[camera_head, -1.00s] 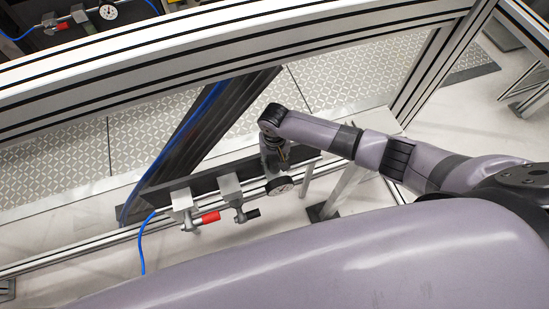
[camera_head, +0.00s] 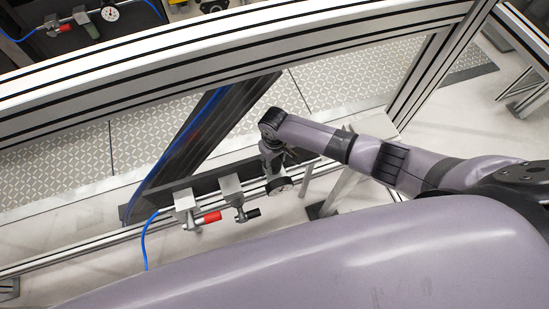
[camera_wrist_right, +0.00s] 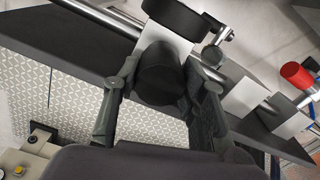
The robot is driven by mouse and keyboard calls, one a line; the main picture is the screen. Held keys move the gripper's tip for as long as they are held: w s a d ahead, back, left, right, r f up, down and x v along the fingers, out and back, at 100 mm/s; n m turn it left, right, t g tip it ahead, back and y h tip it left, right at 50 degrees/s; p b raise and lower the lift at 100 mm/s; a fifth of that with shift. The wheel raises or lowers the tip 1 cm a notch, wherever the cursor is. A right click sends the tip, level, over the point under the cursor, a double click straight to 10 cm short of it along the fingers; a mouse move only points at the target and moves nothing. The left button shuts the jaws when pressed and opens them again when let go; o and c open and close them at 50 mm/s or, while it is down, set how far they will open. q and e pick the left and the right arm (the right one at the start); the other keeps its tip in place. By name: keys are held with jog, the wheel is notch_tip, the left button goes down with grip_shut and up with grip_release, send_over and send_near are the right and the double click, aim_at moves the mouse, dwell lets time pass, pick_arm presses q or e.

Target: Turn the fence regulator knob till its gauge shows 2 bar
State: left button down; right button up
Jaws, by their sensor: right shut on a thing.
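The fence regulator sits on a dark rail plate along the fence, with its round gauge (camera_head: 280,185) facing up toward the head camera. The gauge is small and its needle cannot be read. In the right wrist view the gauge shows only as a dark housing (camera_wrist_right: 176,14). The black regulator knob (camera_wrist_right: 160,76) lies between the two fingers of my right gripper (camera_wrist_right: 163,72), which is shut on it. In the head view my right gripper (camera_head: 272,158) is behind the gauge and hides the knob. My left gripper is out of view.
A blue hose (camera_head: 144,240) hangs at the left. Another gauge (camera_head: 109,13) is beyond the fence beam (camera_head: 230,55). My arm fills the foreground.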

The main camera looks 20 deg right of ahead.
aim_at(274, 160)
jog(key=n, duration=0.4)
jog(key=shift+n+p, duration=0.4)
dwell(0.4)
jog(key=o, duration=0.9)
jog(key=shift+c, duration=0.2)
notch_tip(274, 160, up, 12)
jog(key=shift+o, duration=0.4)
